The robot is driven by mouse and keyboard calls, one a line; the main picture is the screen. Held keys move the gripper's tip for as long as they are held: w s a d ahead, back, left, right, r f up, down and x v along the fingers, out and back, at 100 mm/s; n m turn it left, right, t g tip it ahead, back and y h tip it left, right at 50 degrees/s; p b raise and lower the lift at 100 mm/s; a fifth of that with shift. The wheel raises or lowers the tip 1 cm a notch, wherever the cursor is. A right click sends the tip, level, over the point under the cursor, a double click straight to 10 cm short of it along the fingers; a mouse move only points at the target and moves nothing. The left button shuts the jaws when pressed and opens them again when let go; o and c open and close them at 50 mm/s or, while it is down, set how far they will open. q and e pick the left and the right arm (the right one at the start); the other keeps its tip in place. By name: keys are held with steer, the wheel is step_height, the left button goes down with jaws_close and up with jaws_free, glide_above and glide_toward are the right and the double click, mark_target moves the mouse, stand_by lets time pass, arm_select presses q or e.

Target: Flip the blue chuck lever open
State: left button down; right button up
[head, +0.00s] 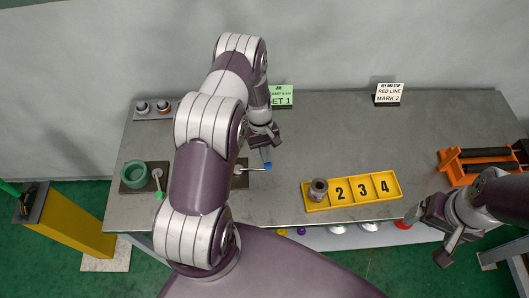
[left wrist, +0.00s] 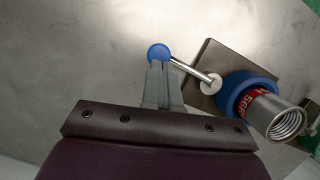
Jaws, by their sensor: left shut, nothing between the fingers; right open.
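The blue chuck (left wrist: 237,90) sits on a square metal plate in the left wrist view and holds a threaded pipe (left wrist: 287,124) with a red label. Its lever (left wrist: 190,71) is a silver rod ending in a blue ball knob (left wrist: 158,51). In the head view the blue knob (head: 268,165) shows, while my left arm hides the chuck. My left gripper (head: 265,149) is shut and empty, its fingertips (left wrist: 158,68) right beside the knob; I cannot tell whether they touch. My right gripper (head: 428,237) is open and empty at the table's front right edge.
A green chuck (head: 133,174) with a green-knobbed lever (head: 158,195) stands at the left. A yellow numbered tray (head: 350,190) holds a fitting (head: 318,188) at its left end. An orange rack (head: 460,166) is at the right.

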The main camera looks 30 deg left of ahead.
arm_select(q)
steer(key=shift+s+d+f+m+y+b, duration=0.1)
steer(key=shift+s+d+m+y+b, duration=0.4)
steer(key=shift+s+m, duration=0.55)
steer(key=s+m, duration=0.1)
steer(key=m, duration=0.1)
steer(key=s+d+m, duration=0.1)
steer(key=m, duration=0.1)
steer(key=shift+s+d+g+y, duration=0.1)
steer(key=shift+s+g+y, duration=0.2)
steer(key=shift+g, duration=0.1)
steer(key=shift+s+d+m+y, duration=0.1)
steer(key=shift+s+m+y, duration=0.2)
steer(key=shift+s+m, duration=0.5)
steer(key=s+m, duration=0.2)
steer(key=m, duration=0.1)
steer(key=shift+y, duration=0.4)
steer(key=shift+s+a, duration=0.35)
steer(key=shift+s, duration=0.25)
steer(key=b+v, duration=0.2)
steer(key=v, duration=1.1)
steer(key=shift+d+f, duration=0.1)
